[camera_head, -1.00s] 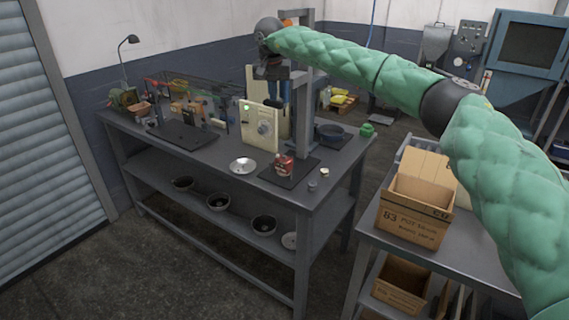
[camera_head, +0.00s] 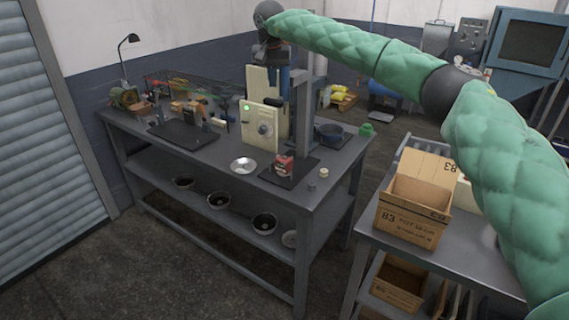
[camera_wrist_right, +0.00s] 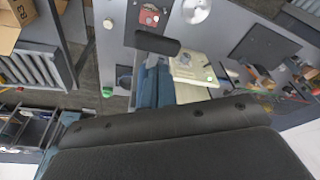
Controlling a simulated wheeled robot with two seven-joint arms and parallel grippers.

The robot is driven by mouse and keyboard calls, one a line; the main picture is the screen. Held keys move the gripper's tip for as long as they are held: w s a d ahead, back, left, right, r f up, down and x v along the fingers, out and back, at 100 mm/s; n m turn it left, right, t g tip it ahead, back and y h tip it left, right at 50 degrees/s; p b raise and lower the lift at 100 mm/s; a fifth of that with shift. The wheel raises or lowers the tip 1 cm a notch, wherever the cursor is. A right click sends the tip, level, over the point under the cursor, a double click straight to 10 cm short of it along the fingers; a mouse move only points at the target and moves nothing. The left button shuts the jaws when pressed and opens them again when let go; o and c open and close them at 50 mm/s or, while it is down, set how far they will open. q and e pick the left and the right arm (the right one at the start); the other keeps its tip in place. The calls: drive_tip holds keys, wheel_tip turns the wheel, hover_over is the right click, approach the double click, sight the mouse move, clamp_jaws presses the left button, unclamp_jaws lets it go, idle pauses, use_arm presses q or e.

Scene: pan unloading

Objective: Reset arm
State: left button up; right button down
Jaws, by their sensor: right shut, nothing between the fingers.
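My right arm (camera_head: 350,50) comes in from the right in green padding and reaches over the back of the workbench (camera_head: 225,165). A dark pan (camera_head: 330,132) stands on the bench, right of the post. My left gripper is not in view.
Several bowls (camera_head: 218,201) are on the lower shelf. A cardboard box (camera_head: 412,215) stands on the right-hand table. The floor at front left is clear.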

drive_tip(key=shift+r, duration=0.5)
